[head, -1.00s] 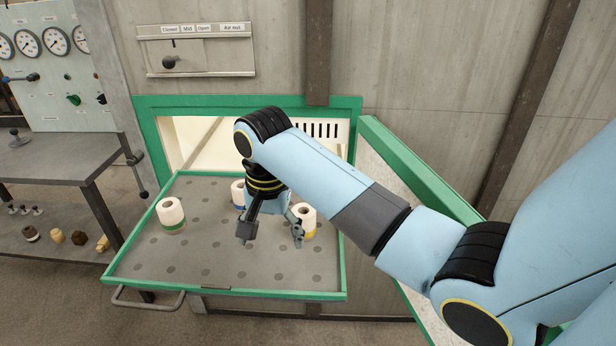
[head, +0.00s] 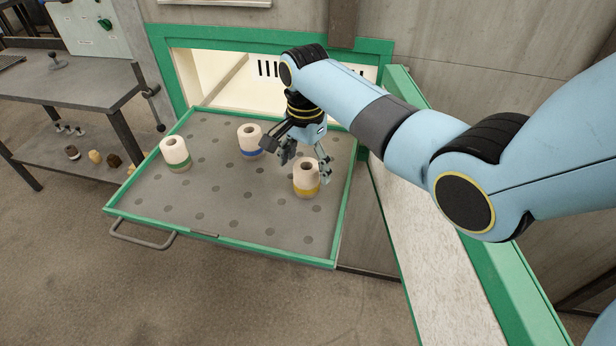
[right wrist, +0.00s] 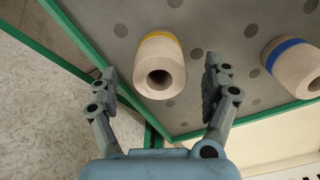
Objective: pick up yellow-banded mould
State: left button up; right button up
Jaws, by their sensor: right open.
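The yellow-banded mould (head: 306,176) is a pale cylinder with a hole in its top and a yellow band near its base. It stands upright on the perforated tray, towards the right side. My right gripper (head: 305,158) is open and empty, just behind and above it in the head view. In the right wrist view the yellow-banded mould (right wrist: 160,72) lies between and beyond the two spread fingers (right wrist: 162,85), and neither finger appears to touch it. My left gripper is not seen.
A blue-banded mould (head: 249,140) stands behind and left, close to the right gripper. A green-banded mould (head: 175,153) stands at the tray's left. The tray (head: 219,238) has a raised green rim. A green-edged panel (head: 440,250) stands to the right. The tray's front is clear.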

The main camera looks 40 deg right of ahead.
aim_at(306, 179)
notch_tip(306, 179, down, 4)
jog(key=shift+f, duration=0.25)
jog(key=shift+c, duration=0.3)
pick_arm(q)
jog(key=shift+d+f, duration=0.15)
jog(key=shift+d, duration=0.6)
pick_arm(e)
jog(key=c, duration=1.4)
